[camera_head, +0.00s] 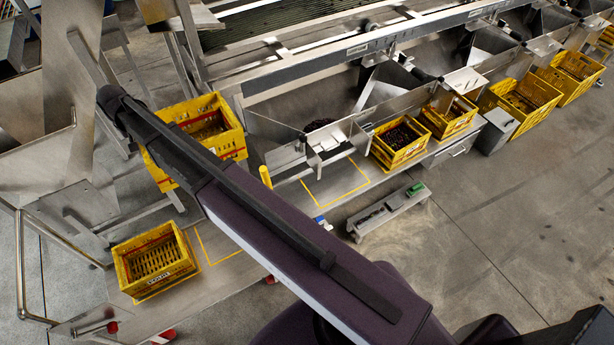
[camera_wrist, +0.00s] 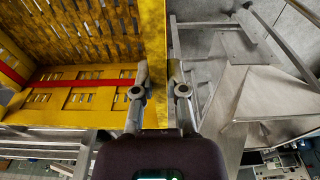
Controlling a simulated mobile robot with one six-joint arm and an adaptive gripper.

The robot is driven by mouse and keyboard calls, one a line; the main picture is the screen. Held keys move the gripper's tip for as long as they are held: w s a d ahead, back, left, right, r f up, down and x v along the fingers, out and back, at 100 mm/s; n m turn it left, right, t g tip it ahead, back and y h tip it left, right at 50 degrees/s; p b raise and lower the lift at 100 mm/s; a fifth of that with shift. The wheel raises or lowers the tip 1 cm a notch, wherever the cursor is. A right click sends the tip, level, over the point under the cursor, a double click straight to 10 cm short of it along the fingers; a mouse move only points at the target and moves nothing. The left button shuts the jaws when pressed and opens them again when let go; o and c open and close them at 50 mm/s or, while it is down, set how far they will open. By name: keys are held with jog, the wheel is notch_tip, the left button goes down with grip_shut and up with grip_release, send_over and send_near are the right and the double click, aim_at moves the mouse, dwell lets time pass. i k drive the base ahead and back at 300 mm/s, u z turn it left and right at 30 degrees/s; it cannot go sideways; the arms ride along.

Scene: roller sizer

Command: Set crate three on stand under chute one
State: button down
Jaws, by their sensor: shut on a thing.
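My gripper (camera_wrist: 160,85) is shut on the wall of a yellow crate with a red band (camera_wrist: 65,80) in the wrist view. In the head view this crate (camera_head: 228,140) is held up beside my arm, which covers part of it. It looks empty. My fingertips do not show clearly in the head view. A chute (camera_head: 275,130) with dark fruit in it stands right of the held crate. Below it is a bare yellow-outlined spot (camera_head: 335,182) on the long metal stand (camera_head: 365,185). I cannot read a crate or chute number.
An empty yellow crate (camera_head: 155,262) stands at the lower left, beside another yellow outline (camera_head: 215,245). A crate of dark fruit (camera_head: 400,140) and several other crates line the machine to the right. A low metal step (camera_head: 390,213) stands on the floor.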

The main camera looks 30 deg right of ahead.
aim_at(334, 179)
jog(key=u, duration=0.05)
jog(key=k, duration=0.5)
jog(key=z, duration=1.25)
jog(key=i, duration=0.6)
